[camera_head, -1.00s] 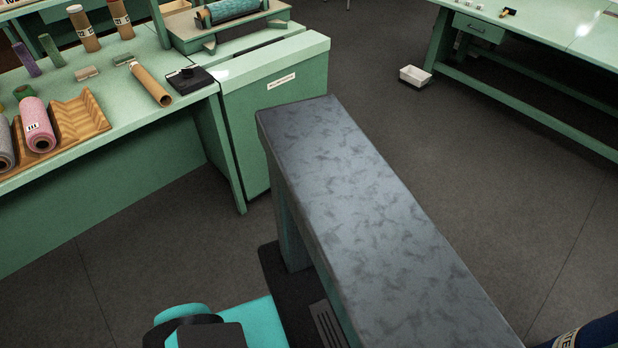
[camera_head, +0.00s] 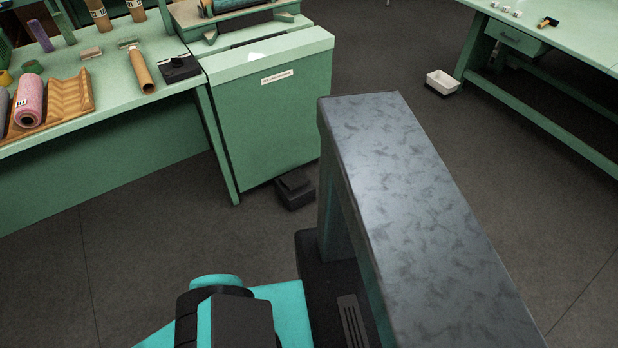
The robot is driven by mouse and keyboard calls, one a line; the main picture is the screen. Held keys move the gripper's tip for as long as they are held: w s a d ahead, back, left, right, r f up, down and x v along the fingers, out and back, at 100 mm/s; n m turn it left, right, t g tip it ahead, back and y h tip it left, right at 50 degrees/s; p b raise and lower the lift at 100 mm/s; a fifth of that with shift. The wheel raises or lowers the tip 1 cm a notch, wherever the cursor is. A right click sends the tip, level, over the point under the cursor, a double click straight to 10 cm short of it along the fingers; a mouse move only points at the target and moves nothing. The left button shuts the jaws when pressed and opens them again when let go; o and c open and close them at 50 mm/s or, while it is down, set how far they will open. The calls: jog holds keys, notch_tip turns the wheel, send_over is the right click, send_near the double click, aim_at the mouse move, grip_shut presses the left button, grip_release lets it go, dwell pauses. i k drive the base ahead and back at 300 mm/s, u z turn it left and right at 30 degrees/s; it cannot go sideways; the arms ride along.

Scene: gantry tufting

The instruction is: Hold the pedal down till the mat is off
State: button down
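A dark foot pedal (camera_head: 295,190) sits on the floor at the front right foot of the green cabinet (camera_head: 268,110). The grey beam partly borders it on the right, but its top is visible. A roller wrapped in blue-teal material (camera_head: 238,4) lies on the machine on top of the cabinet, cut off by the upper edge. I cannot tell whether it is the mat. My gripper is not in view; only teal and black parts of my own body show at the bottom.
A green bench (camera_head: 120,118) at left carries a pink roll (camera_head: 29,102), a wooden cradle (camera_head: 70,97), a brown tube (camera_head: 140,72) and a black box (camera_head: 179,69). A white bin (camera_head: 441,82) stands by the right table (camera_head: 590,40).

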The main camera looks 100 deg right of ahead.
aim_at(295, 179)
jog(key=u, duration=0.3)
jog(key=k, duration=0.35)
jog(key=z, duration=2)
jog(key=i, duration=0.95)
jog(key=z, duration=0.1)
jog(key=k, duration=0.3)
jog(key=z, duration=0.05)
